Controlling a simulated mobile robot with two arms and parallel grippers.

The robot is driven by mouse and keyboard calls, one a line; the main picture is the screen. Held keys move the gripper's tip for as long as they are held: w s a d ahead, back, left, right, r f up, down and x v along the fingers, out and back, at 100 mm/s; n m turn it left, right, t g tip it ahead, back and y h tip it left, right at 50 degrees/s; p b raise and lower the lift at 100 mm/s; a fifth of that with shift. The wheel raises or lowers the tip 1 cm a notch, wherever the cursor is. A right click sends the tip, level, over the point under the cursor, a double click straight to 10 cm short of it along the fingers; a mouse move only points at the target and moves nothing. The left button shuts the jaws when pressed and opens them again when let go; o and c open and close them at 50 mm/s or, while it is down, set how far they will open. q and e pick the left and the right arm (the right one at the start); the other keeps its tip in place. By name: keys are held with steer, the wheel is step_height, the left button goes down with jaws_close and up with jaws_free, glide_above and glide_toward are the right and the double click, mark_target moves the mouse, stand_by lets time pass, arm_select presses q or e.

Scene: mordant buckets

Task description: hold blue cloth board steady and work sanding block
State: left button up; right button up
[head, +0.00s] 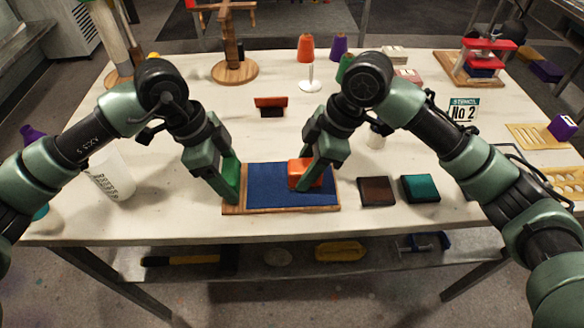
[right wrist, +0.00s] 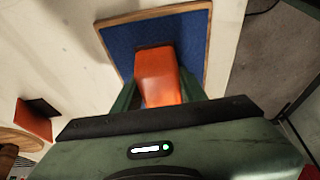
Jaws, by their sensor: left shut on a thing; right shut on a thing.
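The blue cloth board (head: 270,190) lies flat near the table's front edge, blue cloth in a wooden frame; it also shows in the right wrist view (right wrist: 112,42). The orange sanding block (head: 299,168) sits on the right part of the cloth and also shows in the right wrist view (right wrist: 158,78). My right gripper (head: 306,180) is shut around it from above, a finger on each side.
A brown pad (head: 376,191) and a teal pad (head: 420,188) lie right of the board. A white cup (head: 112,174) is tipped at the left. A red and black block (head: 271,106) stands behind the board. A stencil card (head: 463,109) stands at the right.

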mark_target(256, 183)
steer(key=shift+d, duration=1.55)
steer(key=shift+a, duration=5.9)
step_height(256, 183, up, 8)
steer(key=shift+d, duration=0.15)
arm_select(q)
steer(key=o, duration=1.4)
steer(key=v, duration=1.2)
